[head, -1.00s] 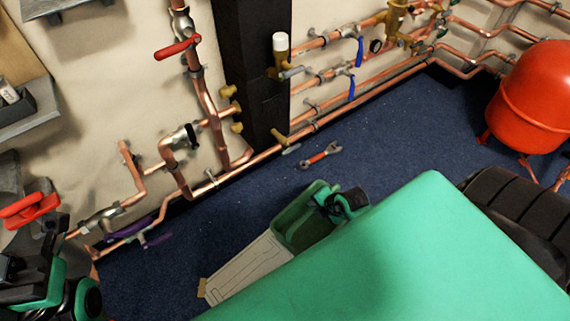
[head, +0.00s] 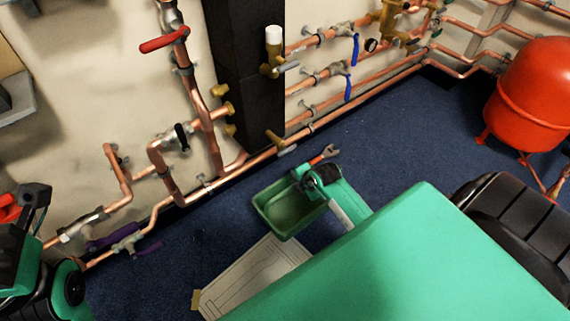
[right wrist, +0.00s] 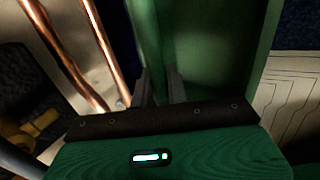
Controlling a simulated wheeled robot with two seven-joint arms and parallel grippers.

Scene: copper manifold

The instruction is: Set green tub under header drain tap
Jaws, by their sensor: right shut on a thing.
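The green tub (head: 283,222) is an open rectangular tray in the middle of the head view, between a paper sheet and the wall pipes. My right gripper (head: 307,180) is shut on its far right rim. In the right wrist view the fingers (right wrist: 160,88) pinch the wall of the tub (right wrist: 222,45). I cannot tell whether the tub touches the floor. A small brass tap with a grey lever (head: 287,151) sits on the low copper pipe at the black column, beyond the tub and apart from it. My left gripper (head: 36,196) is at the left edge; its fingers are unclear.
A red-handled wrench (head: 328,154) lies on the blue floor, partly hidden behind my right gripper. A drawn paper sheet (head: 250,278) lies nearer. Copper pipes (head: 220,184) run low along the wall. A red tank (head: 530,95) stands at right. The floor at centre right is clear.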

